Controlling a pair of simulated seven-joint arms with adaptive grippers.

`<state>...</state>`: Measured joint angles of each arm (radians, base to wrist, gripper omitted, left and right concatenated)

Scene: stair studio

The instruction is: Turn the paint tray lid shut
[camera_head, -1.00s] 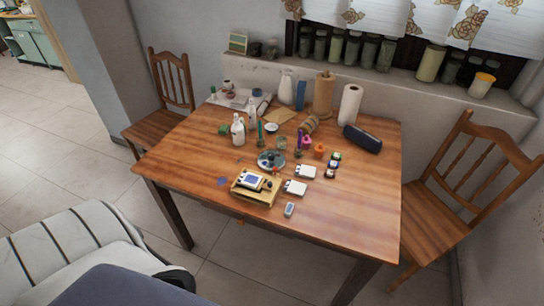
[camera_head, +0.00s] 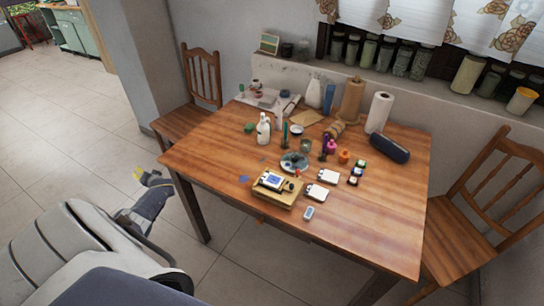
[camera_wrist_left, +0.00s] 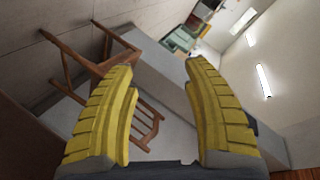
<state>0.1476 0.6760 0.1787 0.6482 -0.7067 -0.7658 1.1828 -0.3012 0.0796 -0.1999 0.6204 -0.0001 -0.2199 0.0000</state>
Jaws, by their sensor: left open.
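My left gripper (camera_head: 147,177) is at the left of the head view, beside the table's left front corner and apart from it. Its yellow fingers also show in the left wrist view (camera_wrist_left: 165,110), spread wide with nothing between them. The wooden table (camera_head: 385,215) holds small craft items. I cannot tell for sure which is the paint tray. A round dish with dark and coloured patches (camera_head: 294,162) lies near the middle. A yellowish box (camera_head: 277,190) with a small screen-like panel sits near the front edge. No lid can be made out clearly. My right gripper is not in view.
A dark cylindrical case (camera_head: 390,145) and a paper roll (camera_head: 379,112) are at the back right. Chairs stand left (camera_head: 203,75) and right (camera_head: 465,205). The right front tabletop is clear.

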